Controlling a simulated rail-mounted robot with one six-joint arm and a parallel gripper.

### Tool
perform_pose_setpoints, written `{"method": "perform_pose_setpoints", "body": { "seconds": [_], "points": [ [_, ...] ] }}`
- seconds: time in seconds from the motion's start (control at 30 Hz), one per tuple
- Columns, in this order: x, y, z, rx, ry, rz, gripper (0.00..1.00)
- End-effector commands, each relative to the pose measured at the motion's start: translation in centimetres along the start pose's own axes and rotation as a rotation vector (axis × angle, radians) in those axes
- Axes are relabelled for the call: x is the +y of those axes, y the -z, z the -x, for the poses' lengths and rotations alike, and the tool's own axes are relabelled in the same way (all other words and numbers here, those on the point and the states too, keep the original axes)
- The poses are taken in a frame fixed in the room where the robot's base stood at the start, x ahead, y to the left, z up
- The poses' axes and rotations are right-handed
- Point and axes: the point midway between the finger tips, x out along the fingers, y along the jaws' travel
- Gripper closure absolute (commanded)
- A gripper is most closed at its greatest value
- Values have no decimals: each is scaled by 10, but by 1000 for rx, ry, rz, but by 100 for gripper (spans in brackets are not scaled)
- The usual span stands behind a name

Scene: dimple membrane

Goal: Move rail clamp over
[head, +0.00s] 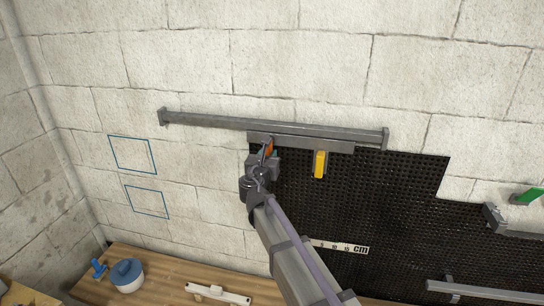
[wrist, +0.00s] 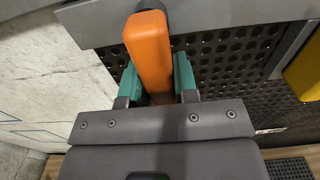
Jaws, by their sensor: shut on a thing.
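An orange clamp handle (head: 268,147) stands at the left end of a short grey bar (head: 335,147), just under a long grey rail (head: 210,120) on the wall. My gripper (head: 265,157) is at this handle. In the wrist view the green fingers of my gripper (wrist: 158,78) are shut on the orange handle (wrist: 149,48), one on each side. A yellow handle (head: 319,165) hangs from the same bar to the right; it also shows in the wrist view (wrist: 305,75). The clamp's jaw behind the orange handle is hidden.
A black perforated membrane (head: 400,195) covers the wall below and right. Two blue square outlines (head: 132,154) mark the bare wall at left. A green handle (head: 527,196) and lower rail (head: 485,293) are at right.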

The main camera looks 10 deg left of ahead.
Motion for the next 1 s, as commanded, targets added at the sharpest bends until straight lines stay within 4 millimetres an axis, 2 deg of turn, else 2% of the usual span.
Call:
{"method": "perform_pose_setpoints", "body": {
  "seconds": [0.17, 0.2, 0.43, 0.63, 0.73, 0.87, 1.0],
  "points": [
    [0, 0, 0, -1, 0, 3, 100],
    [0, 0, 0, -1, 0, 3, 69],
    [0, 0, 0, 0, 0, 1, 47],
    [0, 0, 0, 0, 0, 0, 47],
    [-1, 0, 6, 0, 0, 0, 47],
    [-2, 0, 32, 0, -2, 0, 47],
    [-2, 0, 69, 0, -3, 1, 47]
  ]
}}
